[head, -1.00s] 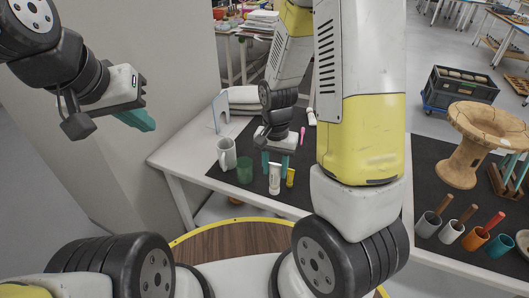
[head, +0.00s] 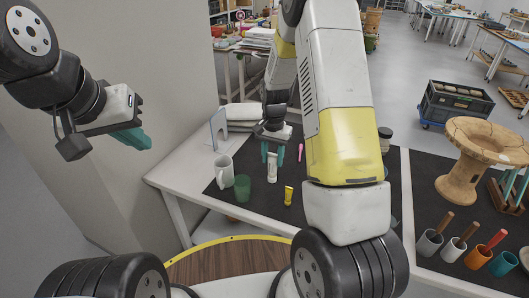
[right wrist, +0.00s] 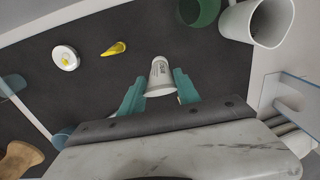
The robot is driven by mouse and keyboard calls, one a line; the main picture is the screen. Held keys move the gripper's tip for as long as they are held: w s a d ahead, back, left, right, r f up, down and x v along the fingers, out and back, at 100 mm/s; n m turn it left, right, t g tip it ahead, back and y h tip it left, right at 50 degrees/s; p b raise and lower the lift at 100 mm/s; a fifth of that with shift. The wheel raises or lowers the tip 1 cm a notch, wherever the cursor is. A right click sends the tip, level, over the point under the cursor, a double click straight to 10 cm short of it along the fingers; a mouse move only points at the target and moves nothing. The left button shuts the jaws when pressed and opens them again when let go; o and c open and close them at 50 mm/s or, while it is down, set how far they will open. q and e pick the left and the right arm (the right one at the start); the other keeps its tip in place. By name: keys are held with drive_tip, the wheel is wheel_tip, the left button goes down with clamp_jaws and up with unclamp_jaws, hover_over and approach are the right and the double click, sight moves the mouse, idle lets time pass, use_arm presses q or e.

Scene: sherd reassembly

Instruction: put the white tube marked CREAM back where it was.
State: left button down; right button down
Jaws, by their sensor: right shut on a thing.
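The white tube (head: 272,168) is between the teal fingers of my right gripper (head: 273,155) in the head view. The right wrist view shows the same tube (right wrist: 160,78), with small dark lettering, gripped by the fingers (right wrist: 159,92). It is above or at the dark mat; the gap below it is hard to judge. A small yellow tube (head: 288,195) stands to its right and nearer. My left gripper (head: 132,138) hangs away from the table at the left, empty; its finger gap cannot be made out.
A white mug (head: 224,170) and a green cup (head: 242,188) stand left of the tube. A pink item (head: 300,152) lies behind. My right arm hides part of the mat.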

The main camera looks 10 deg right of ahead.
sight(273, 164)
drive_tip(key=shift+f, duration=1.8)
drive_tip(key=shift+f, duration=0.15)
drive_tip(key=c, duration=0.9)
unclamp_jaws()
